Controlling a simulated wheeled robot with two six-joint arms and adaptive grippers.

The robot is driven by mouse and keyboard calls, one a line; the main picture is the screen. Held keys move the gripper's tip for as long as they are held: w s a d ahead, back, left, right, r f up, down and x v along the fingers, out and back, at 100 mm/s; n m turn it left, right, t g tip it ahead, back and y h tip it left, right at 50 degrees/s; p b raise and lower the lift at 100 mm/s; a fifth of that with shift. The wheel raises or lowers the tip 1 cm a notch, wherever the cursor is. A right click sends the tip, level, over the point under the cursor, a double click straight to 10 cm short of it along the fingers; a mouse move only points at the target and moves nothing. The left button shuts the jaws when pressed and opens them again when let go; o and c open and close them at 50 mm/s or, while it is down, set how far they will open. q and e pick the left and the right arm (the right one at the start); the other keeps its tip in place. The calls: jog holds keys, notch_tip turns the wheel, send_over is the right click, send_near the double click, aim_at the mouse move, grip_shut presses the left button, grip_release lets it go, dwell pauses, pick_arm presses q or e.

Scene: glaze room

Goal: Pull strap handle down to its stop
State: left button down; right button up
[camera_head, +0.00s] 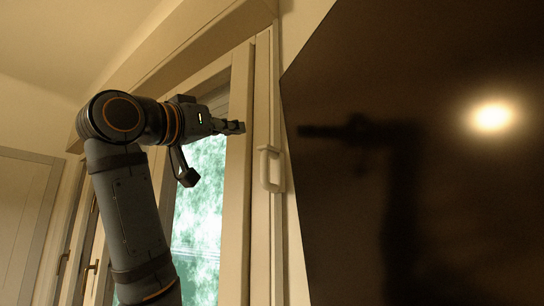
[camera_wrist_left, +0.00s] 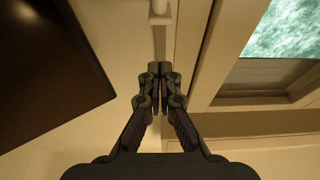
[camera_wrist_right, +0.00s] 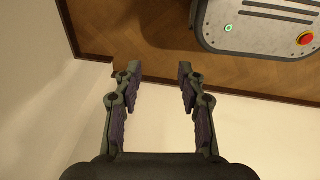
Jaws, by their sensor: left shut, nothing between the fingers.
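In the left wrist view part of the handle (camera_wrist_left: 160,12) shows at the top edge, beyond the fingertips. My left gripper (camera_head: 238,127) is above and to the left of the handle in the head view, apart from it. Its fingers are closed together and empty, as the left wrist view (camera_wrist_left: 160,70) also shows. My right gripper (camera_wrist_right: 158,75) is open and empty, seen only in the right wrist view, away from the handle.
A window (camera_head: 203,200) with a pale frame is to the left. The right wrist view shows wooden floor (camera_wrist_right: 150,50) and a grey rounded unit with a red button (camera_wrist_right: 305,39).

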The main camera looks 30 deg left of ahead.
pick_arm(q)
jog(key=s+a+r+p+x, duration=0.1)
jog(key=r+p+x, duration=0.1)
jog(key=p+x, duration=0.5)
jog(key=f, duration=0.1)
jog(key=w+f, duration=0.2)
jog(key=f, duration=0.1)
jog(key=shift+d+f+b, duration=0.1)
jog(key=shift+d+b, duration=0.2)
jog(key=shift+d, duration=0.1)
pick_arm(e)
notch_tip(320, 180, up, 6)
jog(key=s, duration=0.1)
jog(key=shift+s+r, duration=0.2)
jog(key=shift+s, duration=0.15)
